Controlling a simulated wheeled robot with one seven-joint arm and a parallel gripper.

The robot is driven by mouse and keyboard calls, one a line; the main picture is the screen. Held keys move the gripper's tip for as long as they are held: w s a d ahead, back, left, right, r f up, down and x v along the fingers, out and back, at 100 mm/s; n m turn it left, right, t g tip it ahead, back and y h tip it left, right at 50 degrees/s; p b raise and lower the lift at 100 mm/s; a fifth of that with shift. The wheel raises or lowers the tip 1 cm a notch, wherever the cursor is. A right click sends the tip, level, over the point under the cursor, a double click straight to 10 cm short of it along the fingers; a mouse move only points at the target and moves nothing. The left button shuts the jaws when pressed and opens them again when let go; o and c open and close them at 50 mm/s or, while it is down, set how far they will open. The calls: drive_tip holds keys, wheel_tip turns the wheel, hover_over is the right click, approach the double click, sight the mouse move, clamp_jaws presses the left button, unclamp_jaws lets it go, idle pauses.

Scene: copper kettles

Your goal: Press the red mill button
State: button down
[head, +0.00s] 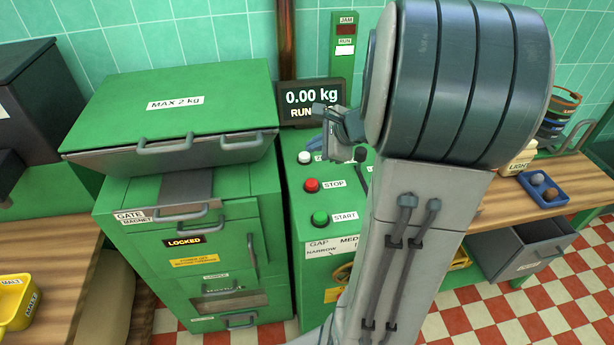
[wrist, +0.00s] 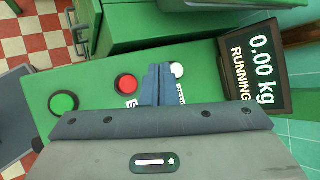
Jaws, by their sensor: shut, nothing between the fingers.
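The red button (head: 311,184), labelled STOP, is on the green mill panel between a white button (head: 305,157) and a green START button (head: 320,217). In the wrist view the red button (wrist: 127,84) is fully visible, left of my gripper (wrist: 158,70). My gripper's blue fingers are shut and empty. They appear over the panel between the red and white buttons, close to the white button (wrist: 177,69), and cover part of the labels. In the head view my gripper (head: 318,145) is near the white button; its height above the panel is unclear.
A display (head: 312,103) behind the panel reads 0.00 kg; the wrist view shows RUNNING. A green cabinet (head: 190,250) marked LOCKED, with a MAX 2 kg hopper (head: 175,105) above, stands left. A wooden bench (head: 510,200) is at right. My arm hides the panel's right side.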

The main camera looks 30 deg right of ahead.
sight(316, 184)
drive_tip(key=shift+d+f, duration=0.15)
wheel_tip(316, 184, down, 9)
drive_tip(key=b, duration=0.7)
drive_tip(key=shift+r+b, duration=0.2)
drive_tip(key=shift+b, duration=0.1)
idle(1.6)
drive_tip(key=shift+f+b, duration=0.4)
drive_tip(key=shift+b, duration=0.1)
drive_tip(key=shift+f+b, duration=0.5)
idle(0.5)
drive_tip(key=shift+r, duration=0.1)
idle(0.3)
drive_tip(key=shift+r+p, duration=0.7)
drive_tip(key=shift+r, duration=0.15)
